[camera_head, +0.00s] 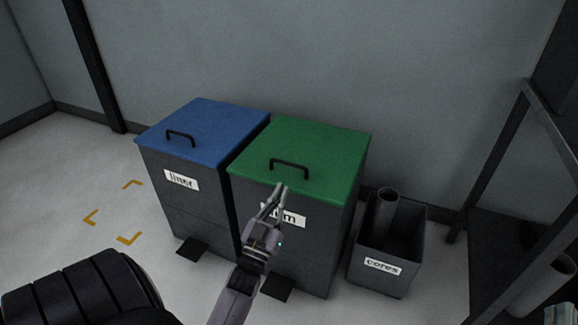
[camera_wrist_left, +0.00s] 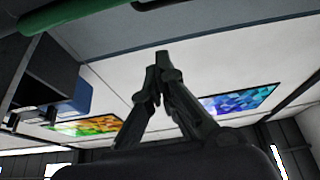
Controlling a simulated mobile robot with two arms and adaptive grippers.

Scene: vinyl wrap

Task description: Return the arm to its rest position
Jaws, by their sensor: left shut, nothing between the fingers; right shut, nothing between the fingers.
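My left gripper (camera_head: 282,190) is in front of the green-lidded bin, with its fingertips over the front edge of the green lid (camera_head: 330,150) in the picture. I cannot tell whether it touches the bin. Its fingers are together and empty. In the left wrist view the fingers (camera_wrist_left: 162,52) also meet at the tips with nothing between them. The gripper partly covers the bin's white label (camera_head: 290,218). My right gripper does not show in either view.
A blue-lidded bin (camera_head: 205,130) labelled "liner" stands left of the green one, its lid shut. A grey box (camera_head: 380,283) labelled "cores" holds an upright tube (camera_head: 387,205). A dark rack (camera_head: 500,215) stands at right. Yellow marks (camera_head: 90,217) lie on open floor at left.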

